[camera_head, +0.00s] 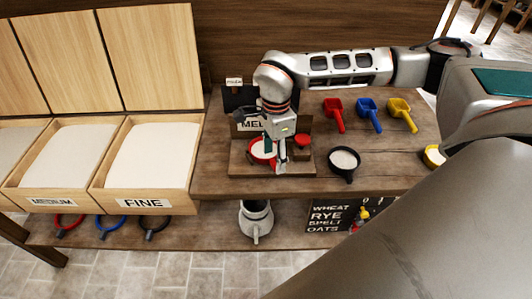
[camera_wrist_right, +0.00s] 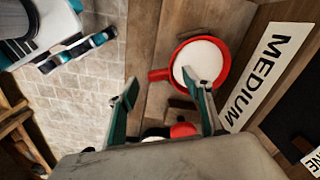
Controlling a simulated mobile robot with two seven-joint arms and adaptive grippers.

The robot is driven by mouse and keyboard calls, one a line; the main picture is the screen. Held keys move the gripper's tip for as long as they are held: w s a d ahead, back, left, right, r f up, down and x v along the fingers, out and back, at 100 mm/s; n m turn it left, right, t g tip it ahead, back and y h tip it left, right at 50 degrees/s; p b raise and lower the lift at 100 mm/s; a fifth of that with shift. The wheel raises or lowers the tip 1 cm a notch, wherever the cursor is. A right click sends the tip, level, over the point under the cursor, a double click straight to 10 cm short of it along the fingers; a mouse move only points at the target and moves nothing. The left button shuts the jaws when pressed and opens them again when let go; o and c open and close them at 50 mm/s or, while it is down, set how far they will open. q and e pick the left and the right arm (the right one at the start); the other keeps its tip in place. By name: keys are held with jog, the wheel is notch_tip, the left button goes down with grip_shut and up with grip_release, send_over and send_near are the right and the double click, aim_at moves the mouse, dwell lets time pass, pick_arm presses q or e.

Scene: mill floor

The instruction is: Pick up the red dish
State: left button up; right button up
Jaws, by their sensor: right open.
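The red dish (camera_head: 258,157), round with a short handle and white contents, stands on a wooden stand (camera_head: 240,170) on the bench. It also shows in the right wrist view (camera_wrist_right: 222,72), its handle pointing left. My right gripper (camera_head: 281,166) is over the dish's right side, fingers pointing down. In the right wrist view the gripper (camera_wrist_right: 161,86) is open and empty, with the handle between its fingertips and one finger overlapping the white contents. I cannot tell if it touches. My left gripper (camera_wrist_right: 77,52) seems to show at the top left of the wrist view, away from the dish.
A second red item (camera_head: 302,141) sits just right of the gripper. A black pan (camera_head: 343,161) stands to the right, with red, blue and yellow scoops (camera_head: 369,112) behind. A MEDIUM sign (camera_wrist_right: 262,75) stands close behind the dish. A FINE bin (camera_head: 150,160) is left.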

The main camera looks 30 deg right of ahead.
jog(key=shift+f, duration=0.95)
grip_shut()
jog(key=shift+r, duration=0.1)
notch_tip(320, 180, up, 20)
jog(key=shift+p, duration=0.3)
